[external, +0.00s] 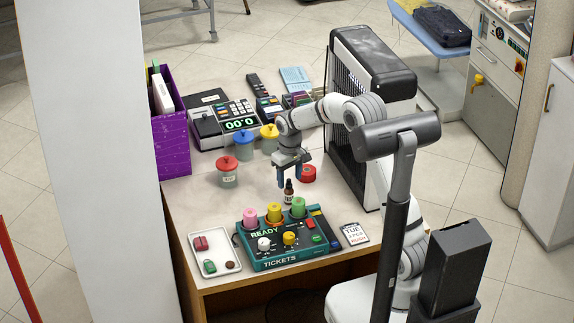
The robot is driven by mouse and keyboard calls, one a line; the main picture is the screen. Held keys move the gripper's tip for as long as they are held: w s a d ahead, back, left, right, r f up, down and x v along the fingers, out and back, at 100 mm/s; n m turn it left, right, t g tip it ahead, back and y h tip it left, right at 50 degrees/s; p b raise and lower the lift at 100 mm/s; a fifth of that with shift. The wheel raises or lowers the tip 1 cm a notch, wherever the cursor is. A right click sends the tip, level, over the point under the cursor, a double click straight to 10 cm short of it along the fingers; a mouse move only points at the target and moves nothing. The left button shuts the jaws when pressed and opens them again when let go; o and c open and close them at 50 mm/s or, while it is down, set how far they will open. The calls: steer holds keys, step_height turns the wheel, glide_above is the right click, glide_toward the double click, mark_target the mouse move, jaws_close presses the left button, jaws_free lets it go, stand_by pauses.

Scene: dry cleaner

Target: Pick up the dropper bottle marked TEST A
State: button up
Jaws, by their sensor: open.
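A small dark dropper bottle (289,195) with a pale label stands upright on the counter, just behind the teal ticket machine. The label is too small to read, so I cannot tell whether it says TEST A. My gripper (290,180) points down with its blue fingers apart. In this view the bottle's black top shows between and just below the fingertips. I cannot tell whether the fingers are around the top or a little behind it. The gripper holds nothing that I can see.
The ticket machine (262,265) carries pink, yellow and green cylinders. A red round item (308,174) lies close right of the gripper. Lidded jars with red (228,178), blue (244,150) and yellow tops stand behind left. A white tray (230,264) is front left. A black-topped unit (372,60) borders the right.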

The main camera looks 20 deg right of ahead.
mark_target(289, 184)
step_height(289, 184, down, 6)
steer(key=shift+w+a+f, duration=0.1)
steer(key=shift+c, duration=0.3)
steer(key=c, duration=1)
